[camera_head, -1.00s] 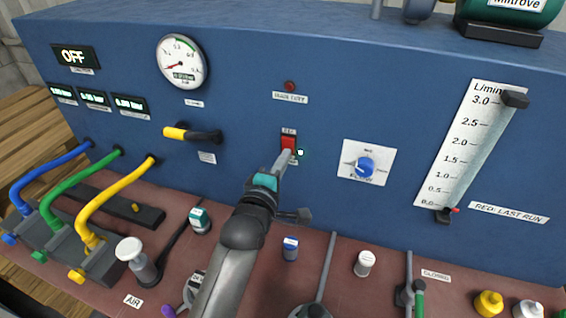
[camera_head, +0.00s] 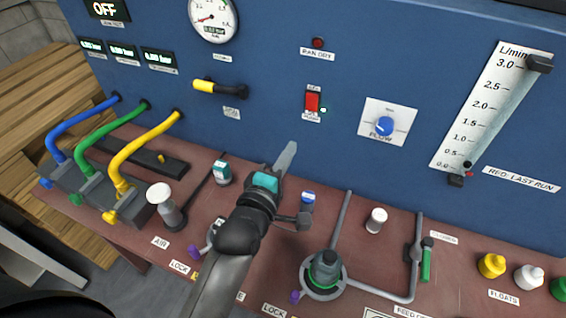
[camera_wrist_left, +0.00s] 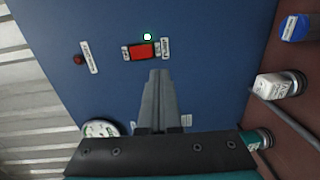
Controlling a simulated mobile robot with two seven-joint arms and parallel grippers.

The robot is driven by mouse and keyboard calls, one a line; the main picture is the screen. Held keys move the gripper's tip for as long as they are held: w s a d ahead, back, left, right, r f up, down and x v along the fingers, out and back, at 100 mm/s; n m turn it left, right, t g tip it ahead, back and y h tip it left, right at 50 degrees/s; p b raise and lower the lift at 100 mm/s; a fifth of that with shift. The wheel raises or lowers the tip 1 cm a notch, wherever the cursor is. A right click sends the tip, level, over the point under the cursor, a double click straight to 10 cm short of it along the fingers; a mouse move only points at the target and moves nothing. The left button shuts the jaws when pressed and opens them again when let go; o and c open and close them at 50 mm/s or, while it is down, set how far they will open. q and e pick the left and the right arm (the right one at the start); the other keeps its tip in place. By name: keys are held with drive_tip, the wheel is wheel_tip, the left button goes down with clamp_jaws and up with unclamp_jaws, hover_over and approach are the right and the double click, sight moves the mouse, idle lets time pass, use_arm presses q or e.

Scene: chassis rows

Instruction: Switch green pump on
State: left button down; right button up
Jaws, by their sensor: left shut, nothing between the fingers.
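A red rocker switch (camera_head: 312,101) sits on the blue panel (camera_head: 270,75), with small labels above and below it. A small green-white light (camera_head: 323,110) glows beside it. My left gripper (camera_head: 287,158) is shut and empty, in front of the panel and below the switch in the head view. In the left wrist view the closed fingers (camera_wrist_left: 160,78) point towards the red switch (camera_wrist_left: 142,51), with a visible gap; the light (camera_wrist_left: 147,37) glows there too. My right gripper is not in view.
A blue FLOW knob (camera_head: 384,126) and a flow scale (camera_head: 490,110) are right of the switch. A yellow-handled lever (camera_head: 205,86) is left. Valves, pipes and hoses crowd the brown deck (camera_head: 225,215) below.

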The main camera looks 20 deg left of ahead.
use_arm(q)
drive_tip(key=shift+s+f, duration=0.15)
drive_tip(key=shift+s, duration=1.05)
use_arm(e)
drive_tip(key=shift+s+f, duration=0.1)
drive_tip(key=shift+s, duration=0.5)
